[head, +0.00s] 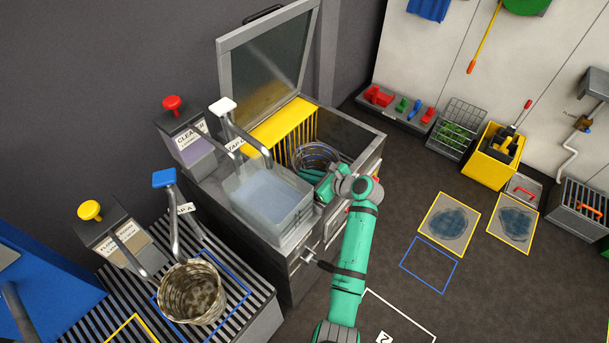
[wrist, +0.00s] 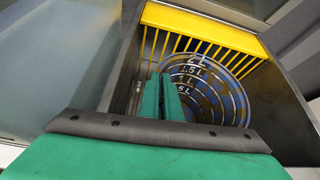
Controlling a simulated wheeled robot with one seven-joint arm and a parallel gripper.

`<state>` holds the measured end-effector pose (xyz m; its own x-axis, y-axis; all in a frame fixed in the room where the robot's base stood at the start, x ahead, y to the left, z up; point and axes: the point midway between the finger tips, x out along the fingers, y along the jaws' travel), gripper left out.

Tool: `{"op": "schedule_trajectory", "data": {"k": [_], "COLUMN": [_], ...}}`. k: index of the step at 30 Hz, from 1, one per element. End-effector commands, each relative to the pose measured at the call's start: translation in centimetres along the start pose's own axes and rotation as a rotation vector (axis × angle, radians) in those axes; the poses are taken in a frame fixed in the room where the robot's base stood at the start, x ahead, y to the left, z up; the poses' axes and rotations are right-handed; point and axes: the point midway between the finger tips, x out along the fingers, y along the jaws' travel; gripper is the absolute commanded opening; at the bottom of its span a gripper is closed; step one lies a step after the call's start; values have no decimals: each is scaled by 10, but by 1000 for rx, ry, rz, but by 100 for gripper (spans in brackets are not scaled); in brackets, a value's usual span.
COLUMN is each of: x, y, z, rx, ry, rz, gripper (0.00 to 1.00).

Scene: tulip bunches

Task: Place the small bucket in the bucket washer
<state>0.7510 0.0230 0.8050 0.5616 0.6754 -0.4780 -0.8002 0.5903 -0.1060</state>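The small bucket (head: 318,153) is down inside the open compartment of the bucket washer (head: 365,148), at its left part. In the wrist view the bucket (wrist: 225,88) shows its round inside with white litre marks and blue-brown patches. My gripper (head: 322,186) reaches into the compartment at the near side of the bucket. In the wrist view the fingers (wrist: 165,90) are close together at the bucket's left rim, apparently pinching its wall. The fingertips and the bucket's underside are hidden. The washer's lid (head: 268,62) stands open.
A yellow slatted guard (head: 283,124) stands behind the bucket. A sink basin with water (head: 268,200) is left of the compartment, with a tap over it. Open floor lies to the right.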

Motion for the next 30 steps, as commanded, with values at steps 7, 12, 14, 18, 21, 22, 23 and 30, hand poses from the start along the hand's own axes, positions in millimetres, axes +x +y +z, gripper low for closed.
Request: {"op": "schedule_trajectory", "data": {"k": [7,12,14,18,21,22,23,30], "x": [5,8,8,10,11,11,11,11], "y": [4,5,5,5,5,5,5,5], "z": [0,-2,-3,-6,-8,-9,-10,-12], "rx": [-6,-6,-6,-6,-5,-5,-5,-3], "ry": [-2,-2,-2,-2,-2,-2,-2,1], "rz": [7,8,8,8,7,7,7,7], "gripper": [0,0,0,0,0,0,0,23]}}
